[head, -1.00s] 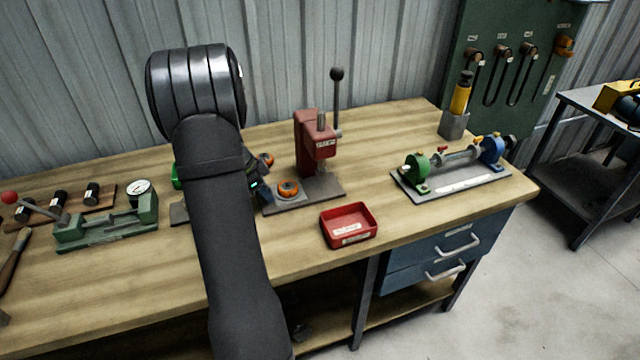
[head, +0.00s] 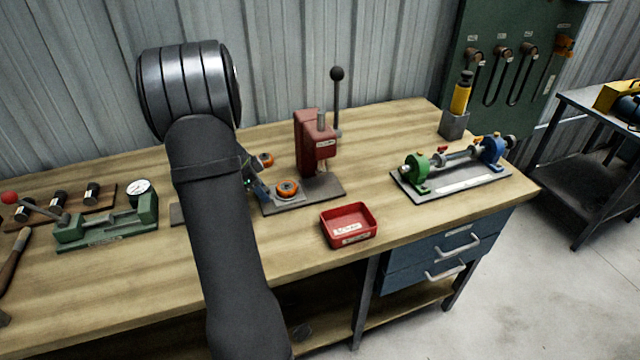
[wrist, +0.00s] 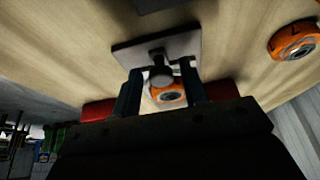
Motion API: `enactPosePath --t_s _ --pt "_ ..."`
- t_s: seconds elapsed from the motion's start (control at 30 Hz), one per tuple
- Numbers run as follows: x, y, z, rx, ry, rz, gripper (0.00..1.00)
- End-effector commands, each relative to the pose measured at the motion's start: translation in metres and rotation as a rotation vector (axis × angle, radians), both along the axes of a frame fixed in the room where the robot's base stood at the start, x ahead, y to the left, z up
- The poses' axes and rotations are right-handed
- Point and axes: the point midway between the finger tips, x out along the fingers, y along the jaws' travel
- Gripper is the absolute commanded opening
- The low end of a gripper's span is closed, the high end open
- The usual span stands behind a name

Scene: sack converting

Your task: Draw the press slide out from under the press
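The red press (head: 308,150) stands on a dark base plate (head: 325,187), its lever upright. The light grey press slide (head: 290,199) shows at the left of the base with an orange ring-shaped piece (head: 287,187) on it. My gripper (head: 257,188) is just left of the slide, mostly hidden behind my arm. In the wrist view, which looks upside down, my gripper's two fingers (wrist: 160,88) stand apart on either side of a small dark knob (wrist: 160,74) at a grey plate (wrist: 185,44). Gaps show beside the knob. The orange piece (wrist: 168,96) shows beyond it.
A second orange piece (head: 266,159) lies behind the slide, also in the wrist view (wrist: 292,41). A red tray (head: 348,226) sits in front of the press. A green fixture (head: 105,222) stands left of my arm.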

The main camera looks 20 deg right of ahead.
Motion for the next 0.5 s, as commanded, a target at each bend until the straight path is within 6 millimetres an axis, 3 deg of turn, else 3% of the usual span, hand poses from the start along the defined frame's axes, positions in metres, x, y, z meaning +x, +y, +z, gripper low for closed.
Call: enactPosePath --t_s 0.5 --pt "0.001 0.016 0.037 0.0 -0.001 0.0 0.4"
